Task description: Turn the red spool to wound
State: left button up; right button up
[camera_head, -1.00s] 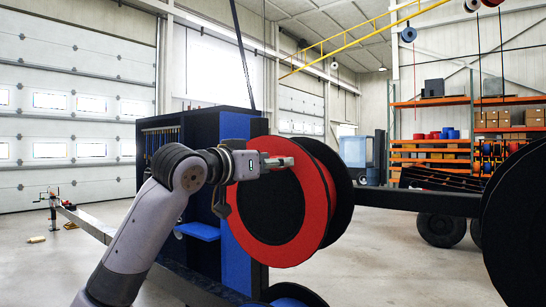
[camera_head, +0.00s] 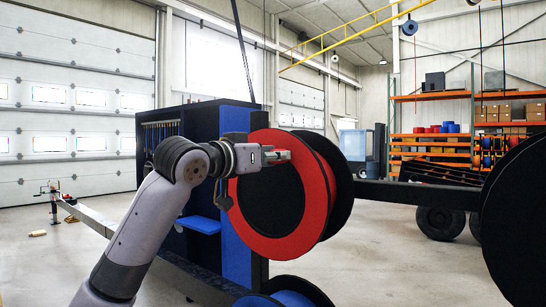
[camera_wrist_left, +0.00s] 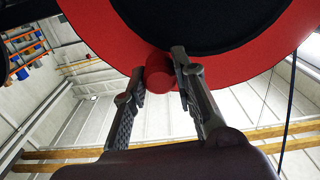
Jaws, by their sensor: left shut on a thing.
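The red spool (camera_head: 262,241) stands upright in the middle of the head view, with a red ring around a black centre and a black flange behind it. A short red knob (camera_wrist_left: 158,76) sticks out from its red rim in the left wrist view. My left gripper (camera_head: 282,157) is at the upper part of the spool's face. In the wrist view its two fingers (camera_wrist_left: 160,72) stand on either side of the knob and are shut on it. The knob is mostly hidden by the gripper in the head view. My right gripper is not in view.
A blue and black cabinet (camera_head: 237,235) with a small blue shelf (camera_head: 199,224) stands behind my left arm. A blue spool (camera_head: 292,298) sits below the red one. A large black disc (camera_head: 520,225) fills the right edge. Orange racks (camera_head: 430,97) stand far behind.

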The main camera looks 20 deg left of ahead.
pick_arm(q)
grip_shut()
jog(key=shift+s+d+f+m, duration=0.25)
jog(key=shift+d+f+m, duration=0.35)
jog(key=shift+d+m, duration=0.25)
jog(key=s+d+f+m+p, duration=0.1)
jog(key=d+f+m, duration=0.3)
jog(key=f+m, duration=0.45)
jog(key=m+p, duration=0.5)
jog(key=m, duration=0.7)
send_near(285, 239)
jog(key=shift+w+d, duration=1.45)
jog(key=shift+w, duration=0.1)
jog(key=o, duration=1.1)
grip_release()
jog(key=shift+r, duration=0.1)
jog(key=shift+c, duration=0.2)
